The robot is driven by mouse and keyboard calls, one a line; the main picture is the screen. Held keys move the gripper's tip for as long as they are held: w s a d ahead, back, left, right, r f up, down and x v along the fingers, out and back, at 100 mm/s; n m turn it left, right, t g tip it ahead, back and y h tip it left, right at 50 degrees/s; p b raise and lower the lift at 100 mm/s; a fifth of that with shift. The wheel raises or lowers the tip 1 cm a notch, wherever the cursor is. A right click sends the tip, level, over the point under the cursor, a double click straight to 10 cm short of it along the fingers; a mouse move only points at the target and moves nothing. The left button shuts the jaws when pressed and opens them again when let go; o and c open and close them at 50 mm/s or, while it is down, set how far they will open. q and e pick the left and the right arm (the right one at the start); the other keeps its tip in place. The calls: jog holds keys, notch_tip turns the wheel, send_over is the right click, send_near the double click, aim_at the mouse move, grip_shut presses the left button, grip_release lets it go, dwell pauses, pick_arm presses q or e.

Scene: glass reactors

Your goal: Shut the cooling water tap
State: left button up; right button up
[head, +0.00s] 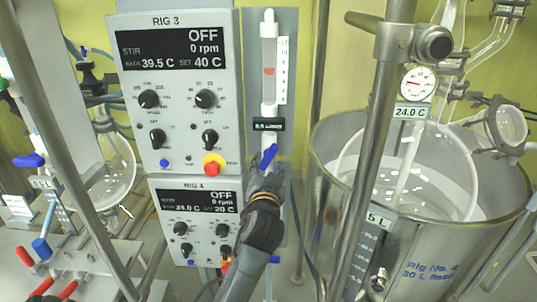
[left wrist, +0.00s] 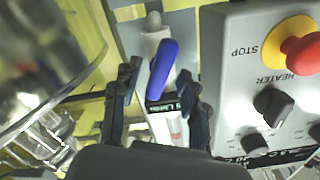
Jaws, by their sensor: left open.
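A blue tap lever (head: 269,156) sits on the line below a clear flow meter (head: 269,60) with a red float partway up its tube. The lever lies slightly tilted from the line of the tube. My left gripper (head: 264,178) is at the lever and hides its lower part in the head view. In the left wrist view the blue lever (left wrist: 163,68) shows between the two fingers of my left gripper (left wrist: 158,82), which are open on either side of it with gaps. My right gripper is not in view.
The Rig 3 panel (head: 180,18) with a red and yellow stop button (head: 214,164) is close left of the gripper. The Rig 4 panel (head: 195,250) is below it. A steel bath (head: 420,255) and a metal post (head: 370,150) stand at right. Another blue lever (head: 29,160) is far left.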

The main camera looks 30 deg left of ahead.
aim_at(267, 161)
pick_arm(q)
jog(key=shift+x, duration=1.15)
jog(key=shift+w+a, duration=0.3)
jog(key=shift+w, duration=0.1)
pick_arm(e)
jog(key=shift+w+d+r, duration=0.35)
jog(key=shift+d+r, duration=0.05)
pick_arm(q)
grip_shut()
jog(key=shift+p, duration=0.3)
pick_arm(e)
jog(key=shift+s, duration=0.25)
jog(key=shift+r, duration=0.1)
